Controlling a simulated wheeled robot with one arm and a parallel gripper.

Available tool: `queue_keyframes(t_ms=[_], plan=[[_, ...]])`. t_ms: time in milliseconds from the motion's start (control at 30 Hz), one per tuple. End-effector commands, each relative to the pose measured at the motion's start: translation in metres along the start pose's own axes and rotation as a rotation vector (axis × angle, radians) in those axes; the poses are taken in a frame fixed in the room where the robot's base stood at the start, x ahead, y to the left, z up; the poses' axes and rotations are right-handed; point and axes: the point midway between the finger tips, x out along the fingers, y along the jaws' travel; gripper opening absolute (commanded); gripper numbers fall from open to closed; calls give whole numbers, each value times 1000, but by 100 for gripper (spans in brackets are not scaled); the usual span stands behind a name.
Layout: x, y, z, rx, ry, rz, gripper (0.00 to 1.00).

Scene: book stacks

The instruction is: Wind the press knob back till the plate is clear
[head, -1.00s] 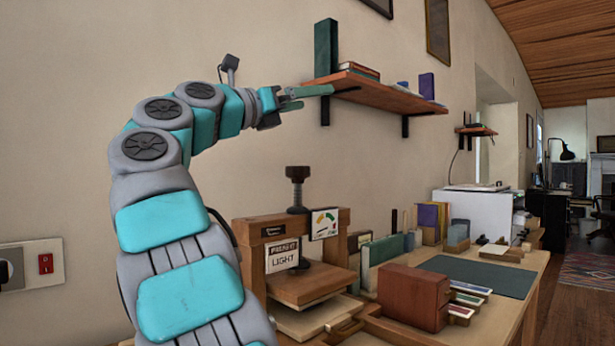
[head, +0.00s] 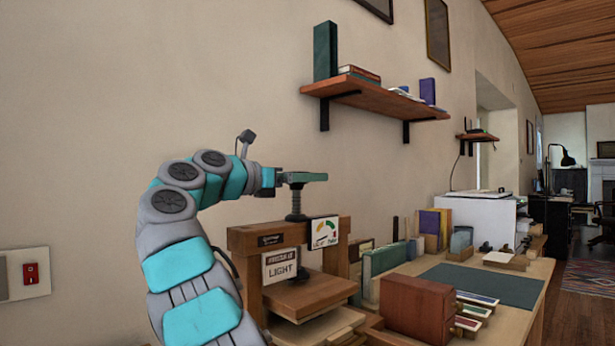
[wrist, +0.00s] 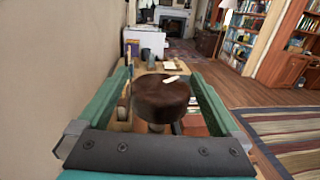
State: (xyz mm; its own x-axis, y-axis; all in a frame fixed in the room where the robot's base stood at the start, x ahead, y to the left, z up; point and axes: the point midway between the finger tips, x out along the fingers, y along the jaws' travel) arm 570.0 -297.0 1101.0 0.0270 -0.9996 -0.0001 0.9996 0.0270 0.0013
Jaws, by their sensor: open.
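The wooden book press (head: 265,238) stands on the bench, with a "LIGHT" sign and a coloured dial (head: 324,231) on its frame. Its dark screw (head: 296,202) rises from the top beam. The press plate (head: 308,292) is a wooden board below the beam, over a pale lower board (head: 318,325). My gripper (head: 308,177) is at the top of the screw. In the wrist view, the round dark brown knob (wrist: 162,100) sits between my green open fingers (wrist: 160,88), with a gap showing on each side. In the head view my gripper hides the knob.
A shelf (head: 375,94) with books is on the wall above and right of my gripper. Right of the press are a brown box (head: 415,303), upright books (head: 385,258) and a dark green mat (head: 482,284). The wall left of my arm is bare except for a red switch (head: 30,273).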

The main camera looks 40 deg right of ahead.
Motion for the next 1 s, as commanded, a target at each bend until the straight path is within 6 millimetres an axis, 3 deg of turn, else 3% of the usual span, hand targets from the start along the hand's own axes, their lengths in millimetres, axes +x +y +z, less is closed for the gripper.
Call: queue_keyframes(t_ms=[133, 433, 1000], plan=[[10, -1, 0, -1, 0, -2, 100], [12, 0, 0, -1, 0, -1, 99], [12, 0, 0, -2, 0, 0, 35]])
